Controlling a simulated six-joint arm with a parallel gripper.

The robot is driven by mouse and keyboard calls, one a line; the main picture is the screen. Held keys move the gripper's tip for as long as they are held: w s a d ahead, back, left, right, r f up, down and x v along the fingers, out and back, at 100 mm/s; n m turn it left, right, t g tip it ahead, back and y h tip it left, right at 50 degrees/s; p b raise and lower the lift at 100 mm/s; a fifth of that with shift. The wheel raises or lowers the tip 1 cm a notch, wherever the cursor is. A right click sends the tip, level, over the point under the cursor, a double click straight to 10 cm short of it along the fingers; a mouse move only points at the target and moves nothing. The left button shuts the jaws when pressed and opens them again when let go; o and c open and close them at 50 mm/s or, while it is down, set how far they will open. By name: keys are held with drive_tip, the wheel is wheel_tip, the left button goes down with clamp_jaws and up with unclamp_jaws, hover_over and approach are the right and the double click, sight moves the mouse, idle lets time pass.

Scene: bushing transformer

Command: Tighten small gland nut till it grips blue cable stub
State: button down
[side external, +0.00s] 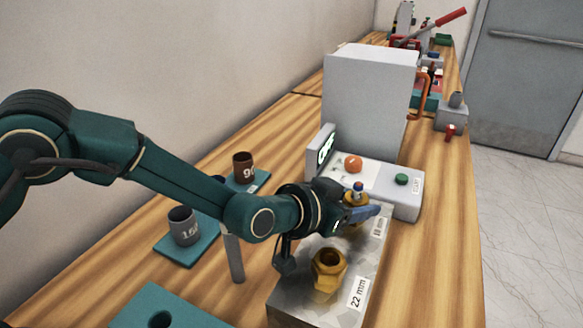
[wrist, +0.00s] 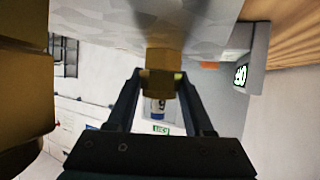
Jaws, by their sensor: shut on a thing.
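The small brass gland nut (side external: 355,199) stands on the grey metal block beside the 18 mm label. In the wrist view the brass nut (wrist: 160,62) sits between my two fingers. The blue cable stub (side external: 358,187) pokes up out of the nut; in the wrist view its end (wrist: 158,106) shows beyond the brass, between the fingers. My gripper (side external: 362,212) reaches in from the left and is shut on the nut, as the wrist view also shows (wrist: 160,82). The fingers partly hide the nut in the side view. Any gap between nut and stub is too small to tell.
A larger brass gland (side external: 328,272) stands on the same block (side external: 295,295), by the 22 mm label, and looms close at the left in the wrist view (wrist: 25,95). A grey machine (side external: 368,95) with buttons stands behind. Grey (side external: 184,226) and brown (side external: 242,167) cups stand left.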

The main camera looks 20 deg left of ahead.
sight(345, 201)
drive_tip(key=shift+d+r+m+g+h, duration=0.1)
drive_tip(key=shift+m+g+h, duration=0.15)
drive_tip(key=shift+m+h, duration=0.35)
drive_tip(key=shift+d+r+m+g+h, duration=0.1)
drive_tip(key=shift+m+g+h, duration=0.15)
drive_tip(key=shift+m+h, duration=0.3)
idle(0.7)
unclamp_jaws()
drive_tip(key=shift+s+f, duration=0.1)
drive_tip(key=shift+v, duration=3)
drive_tip(key=shift+a, duration=0.15)
drive_tip(key=shift+a, duration=0.1)
drive_tip(key=s+a+r+n+g+y, duration=0.1)
drive_tip(key=s+a+r+n+y, duration=0.15)
drive_tip(key=a, duration=0.55)
drive_tip(key=s+a+r+n+y, duration=0.2)
drive_tip(key=s+a+r+y, duration=0.15)
drive_tip(key=a, duration=0.45)
drive_tip(key=s+a+n+g, duration=0.1)
drive_tip(key=s+a, duration=0.1)
drive_tip(key=s, duration=0.3)
drive_tip(key=s+a+g+y, duration=0.1)
drive_tip(key=s+a, duration=0.2)
drive_tip(key=s, duration=0.3)
drive_tip(key=s+a+f+n+g, duration=0.1)
drive_tip(key=s+a+g, duration=0.1)
drive_tip(key=s, duration=0.4)
drive_tip(key=shift+a+n+y, duration=0.3)
drive_tip(key=shift+a+y, duration=0.05)
